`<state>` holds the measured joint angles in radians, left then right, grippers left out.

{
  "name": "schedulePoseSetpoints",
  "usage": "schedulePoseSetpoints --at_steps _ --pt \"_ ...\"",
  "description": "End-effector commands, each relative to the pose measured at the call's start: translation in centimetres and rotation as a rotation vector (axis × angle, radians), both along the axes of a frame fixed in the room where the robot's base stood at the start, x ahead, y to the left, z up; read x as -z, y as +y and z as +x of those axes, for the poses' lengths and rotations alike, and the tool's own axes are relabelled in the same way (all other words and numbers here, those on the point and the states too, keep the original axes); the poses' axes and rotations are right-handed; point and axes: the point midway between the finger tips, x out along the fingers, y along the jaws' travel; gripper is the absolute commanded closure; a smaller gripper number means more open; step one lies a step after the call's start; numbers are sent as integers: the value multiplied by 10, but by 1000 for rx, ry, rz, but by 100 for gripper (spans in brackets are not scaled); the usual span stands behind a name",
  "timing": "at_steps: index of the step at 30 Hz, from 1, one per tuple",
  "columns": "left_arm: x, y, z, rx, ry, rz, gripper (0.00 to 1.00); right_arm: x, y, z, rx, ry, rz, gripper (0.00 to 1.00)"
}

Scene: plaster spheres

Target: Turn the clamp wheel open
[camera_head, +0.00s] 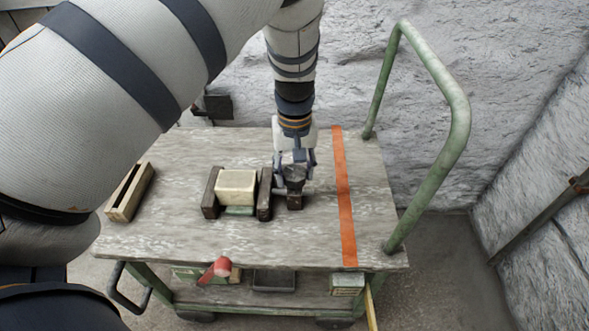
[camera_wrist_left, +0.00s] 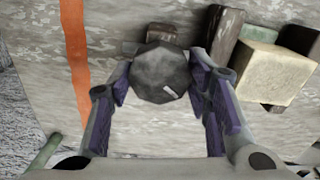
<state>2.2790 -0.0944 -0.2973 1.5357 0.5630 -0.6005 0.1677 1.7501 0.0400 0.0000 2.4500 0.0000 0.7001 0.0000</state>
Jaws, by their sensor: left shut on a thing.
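The clamp wheel (camera_wrist_left: 160,73) is a dark grey, many-sided knob with a small pale mark on its face. In the head view the wheel (camera_head: 295,173) sits over a small dark block at the right end of the clamp. My left gripper (camera_head: 294,170) points down over it and is shut on it, with a purple-padded finger on either side in the wrist view. The clamp's two dark brown jaws (camera_head: 265,194) stand on either side of a cream block (camera_head: 237,187). My right gripper is not in view.
The clamp is on a worn grey cart top (camera_head: 180,228) with an orange stripe (camera_head: 345,200). A slotted wooden piece (camera_head: 130,192) lies at the left. A green handle rail (camera_head: 462,110) rises at the right. The top's front area is clear. A red object (camera_head: 221,267) shows at the front edge.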

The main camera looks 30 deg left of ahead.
Motion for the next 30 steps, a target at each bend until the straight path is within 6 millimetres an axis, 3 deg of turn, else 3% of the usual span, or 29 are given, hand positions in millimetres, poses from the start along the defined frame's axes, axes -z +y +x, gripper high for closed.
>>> schedulePoseSetpoints --at_steps 30 --pt "2 -1 -1 -964 5 0 83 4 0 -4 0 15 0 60"
